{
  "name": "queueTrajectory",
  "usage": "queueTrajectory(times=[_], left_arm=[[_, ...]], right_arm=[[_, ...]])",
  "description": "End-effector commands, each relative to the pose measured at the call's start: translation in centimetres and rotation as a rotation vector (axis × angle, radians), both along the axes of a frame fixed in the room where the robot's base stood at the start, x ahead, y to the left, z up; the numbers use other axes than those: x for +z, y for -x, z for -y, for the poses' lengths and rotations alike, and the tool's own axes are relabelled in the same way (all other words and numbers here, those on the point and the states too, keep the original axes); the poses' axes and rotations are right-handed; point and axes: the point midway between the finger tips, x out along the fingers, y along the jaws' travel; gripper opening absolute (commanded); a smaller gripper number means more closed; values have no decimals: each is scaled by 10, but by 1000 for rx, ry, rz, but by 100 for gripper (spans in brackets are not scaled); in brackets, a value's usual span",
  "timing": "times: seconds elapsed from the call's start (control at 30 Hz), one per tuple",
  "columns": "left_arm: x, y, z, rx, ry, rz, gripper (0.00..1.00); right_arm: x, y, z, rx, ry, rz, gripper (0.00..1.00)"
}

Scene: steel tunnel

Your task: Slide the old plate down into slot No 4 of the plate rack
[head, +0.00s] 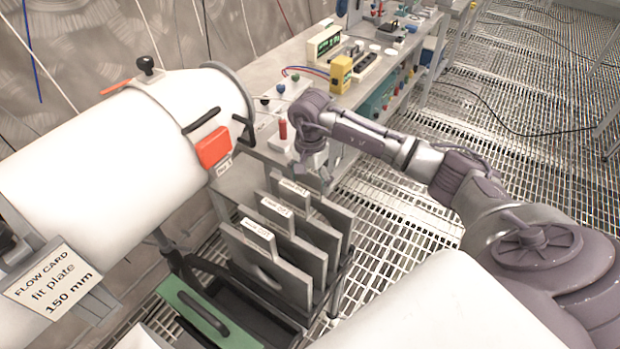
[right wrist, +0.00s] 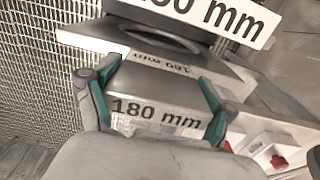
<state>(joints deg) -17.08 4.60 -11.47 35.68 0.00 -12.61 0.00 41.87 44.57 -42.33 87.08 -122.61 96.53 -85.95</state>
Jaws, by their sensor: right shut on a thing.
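The plate rack (head: 334,312) is a dark frame at the lower middle of the head view. Several grey plates stand upright in or over it, including a front plate (head: 262,262) and a middle plate (head: 308,252), each with a labelled tab on top. My right gripper (head: 318,172) is above the back of this row. In the right wrist view its teal-padded fingers (right wrist: 157,100) are shut on a grey plate's tab (right wrist: 158,86), by a label reading 180 mm. Slot numbers and the held plate's lower edge are hidden, so its depth in the rack cannot be told.
A white pipe (head: 110,140) with an orange block (head: 213,148) lies at left, beside a flow card (head: 55,285) reading fit plate 150 mm.

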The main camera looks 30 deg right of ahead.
Motion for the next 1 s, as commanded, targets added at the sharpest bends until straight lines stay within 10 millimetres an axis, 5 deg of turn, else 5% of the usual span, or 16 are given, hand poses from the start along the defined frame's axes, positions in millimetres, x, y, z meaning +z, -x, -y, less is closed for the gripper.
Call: queueTrajectory(times=[0.23, 0.27, 0.37, 0.8, 1.0], left_arm=[[-5, 2, -1, 1, -1, -3, 100], [-5, 2, -1, 1, -1, -3, 100], [-4, 2, -1, 1, -2, -4, 100], [-1, 3, -1, 1, -1, -6, 100], [-11, 4, -1, 1, -1, -6, 100]], right_arm=[[-2, -1, 0, 0, 0, 2, 41], [-4, 0, 0, 0, 0, 0, 85], [-2, 0, 0, 0, 0, -1, 100], [4, -1, 0, 1, -1, 2, 100], [39, -2, 1, 1, 0, 7, 100]])
